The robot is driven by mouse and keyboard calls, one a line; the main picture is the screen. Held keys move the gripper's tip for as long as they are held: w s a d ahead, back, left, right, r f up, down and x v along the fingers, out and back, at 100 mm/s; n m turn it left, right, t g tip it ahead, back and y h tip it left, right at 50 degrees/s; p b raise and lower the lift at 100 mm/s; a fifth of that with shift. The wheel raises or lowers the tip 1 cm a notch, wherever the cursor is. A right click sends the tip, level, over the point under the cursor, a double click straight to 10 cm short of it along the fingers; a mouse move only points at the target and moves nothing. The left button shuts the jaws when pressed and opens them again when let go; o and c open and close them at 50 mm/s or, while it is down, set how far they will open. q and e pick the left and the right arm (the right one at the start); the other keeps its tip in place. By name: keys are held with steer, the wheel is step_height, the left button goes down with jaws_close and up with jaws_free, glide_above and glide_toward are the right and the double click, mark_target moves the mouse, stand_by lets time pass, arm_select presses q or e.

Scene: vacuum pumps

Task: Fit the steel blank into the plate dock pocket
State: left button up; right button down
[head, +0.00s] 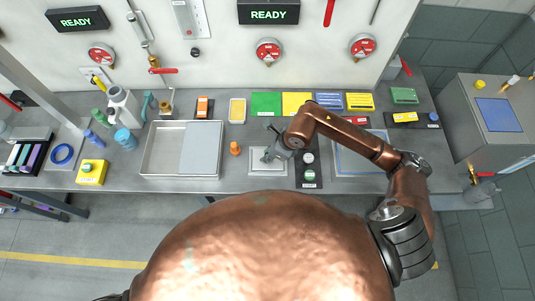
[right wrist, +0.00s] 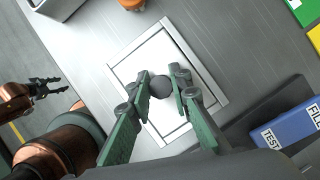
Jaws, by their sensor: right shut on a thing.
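The plate dock (head: 254,169) is a pale square frame on the bench, and it fills the middle of the right wrist view (right wrist: 218,94). A bright steel blank (right wrist: 146,60) with a round grey knob (right wrist: 160,86) lies within the frame's outline, its edges about parallel to the frame. I cannot tell whether it sits fully down in the pocket. My right gripper (head: 268,155) is over the dock, its green fingers shut on the knob (right wrist: 161,88). In the head view the gripper hides part of the blank. My left gripper (right wrist: 58,88) is open and empty, well away from the dock.
A metal tray (head: 160,150) lies left of the dock, with an orange knob-like piece (head: 235,148) between. A dark panel with round buttons (head: 309,181) stands close on the right.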

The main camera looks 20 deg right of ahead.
steer(key=shift+f, duration=0.1)
steer(key=c, duration=1.7)
jaws_free()
steer(key=shift+f, duration=0.1)
steer(key=v, duration=1.2)
steer(key=shift+s, duration=0.1)
